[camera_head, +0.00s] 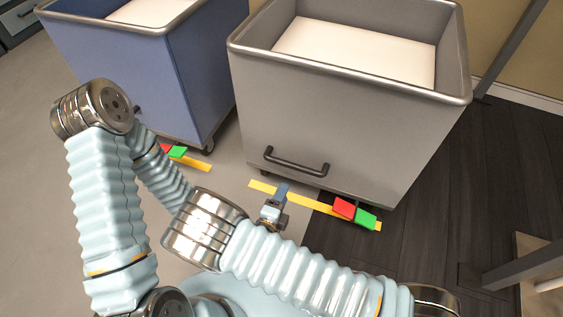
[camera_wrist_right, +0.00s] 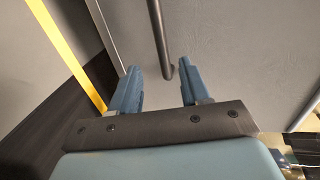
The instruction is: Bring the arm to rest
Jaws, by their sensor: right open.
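My right gripper (camera_head: 277,203) is low in front of the grey bin (camera_head: 330,120), below its dark handle (camera_head: 297,163). In the right wrist view the two blue fingers of the gripper (camera_wrist_right: 157,86) stand apart with nothing between them. The grey bin wall (camera_wrist_right: 240,50) and the dark handle (camera_wrist_right: 161,45) show beyond the fingertips. The gripper looks apart from the handle, but the gap is hard to judge. My ribbed, light blue arm fills the lower left and middle of the head view. My left gripper does not show.
A blue bin (camera_head: 140,70) stands left of the grey one. Both hold something white. Dark wooden floor at the right is mostly clear; a grey post leg (camera_head: 525,265) stands there.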

